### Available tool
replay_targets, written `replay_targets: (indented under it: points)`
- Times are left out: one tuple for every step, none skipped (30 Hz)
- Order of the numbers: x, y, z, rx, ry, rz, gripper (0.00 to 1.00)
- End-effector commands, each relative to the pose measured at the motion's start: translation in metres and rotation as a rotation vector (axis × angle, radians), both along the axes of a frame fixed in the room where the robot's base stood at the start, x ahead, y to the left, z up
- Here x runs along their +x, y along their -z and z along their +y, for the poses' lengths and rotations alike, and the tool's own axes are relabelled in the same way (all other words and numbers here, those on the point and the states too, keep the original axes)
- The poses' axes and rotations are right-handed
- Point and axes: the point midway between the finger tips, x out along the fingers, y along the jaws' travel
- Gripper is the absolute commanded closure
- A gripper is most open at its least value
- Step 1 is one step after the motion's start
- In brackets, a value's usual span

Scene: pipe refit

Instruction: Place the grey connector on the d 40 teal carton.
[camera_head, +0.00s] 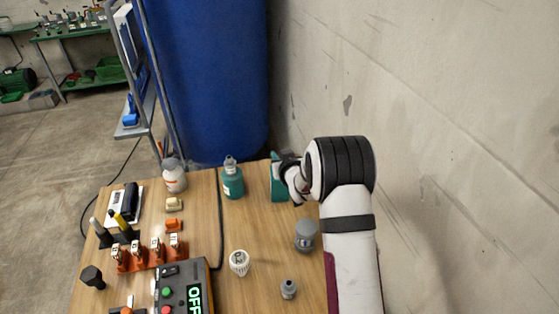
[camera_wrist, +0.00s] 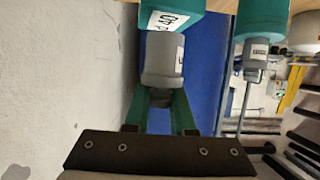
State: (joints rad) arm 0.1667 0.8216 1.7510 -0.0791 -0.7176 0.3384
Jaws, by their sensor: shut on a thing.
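The teal carton (camera_head: 278,184) stands at the back right of the table, partly behind my gripper (camera_head: 284,164). In the wrist view the carton (camera_wrist: 190,5) shows a white label reading d 40, upside down. The grey connector (camera_wrist: 165,58) is a short grey cylinder with a white label. My gripper (camera_wrist: 163,100) is shut on it, with green fingers on either side. The connector is right at the carton's top face; I cannot tell whether they touch. In the head view the held connector is hidden or too small to make out.
A teal bottle (camera_head: 232,182) stands left of the carton. A grey cylindrical part (camera_head: 306,235), a white part (camera_head: 239,262) and a small grey fitting (camera_head: 288,288) stand nearer. A control box (camera_head: 184,290) reads OFF. The wall is close on the right.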

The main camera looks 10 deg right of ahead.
Motion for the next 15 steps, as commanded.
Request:
replay_targets:
  points:
    - [0.000, 0.009, 0.000, 0.000, 0.000, 0.001, 1.00]
    - [0.000, 0.013, 0.000, 0.000, -0.001, 0.002, 1.00]
    - [0.000, 0.016, 0.000, -0.001, -0.001, -0.001, 1.00]
    - [0.000, 0.017, 0.000, -0.001, -0.001, -0.002, 1.00]
    - [0.000, 0.017, 0.000, -0.001, 0.000, -0.002, 1.00]
    - [0.000, 0.017, 0.000, -0.001, 0.000, -0.003, 1.00]
    - [0.000, 0.017, -0.001, -0.001, 0.000, -0.003, 1.00]
    - [0.000, 0.017, -0.001, -0.001, -0.001, -0.003, 1.00]
    - [0.000, 0.017, -0.001, -0.001, -0.001, -0.003, 1.00]
    - [0.000, 0.017, -0.001, -0.001, -0.001, -0.003, 1.00]
    - [0.000, 0.017, -0.001, -0.001, -0.001, -0.002, 1.00]
    - [0.000, 0.019, -0.001, -0.001, -0.001, -0.002, 1.00]
    - [0.000, 0.020, -0.001, 0.000, -0.001, -0.002, 1.00]
    - [0.000, 0.020, -0.001, 0.000, 0.000, -0.002, 0.74]
    - [0.000, 0.020, -0.001, 0.000, -0.001, -0.002, 0.67]
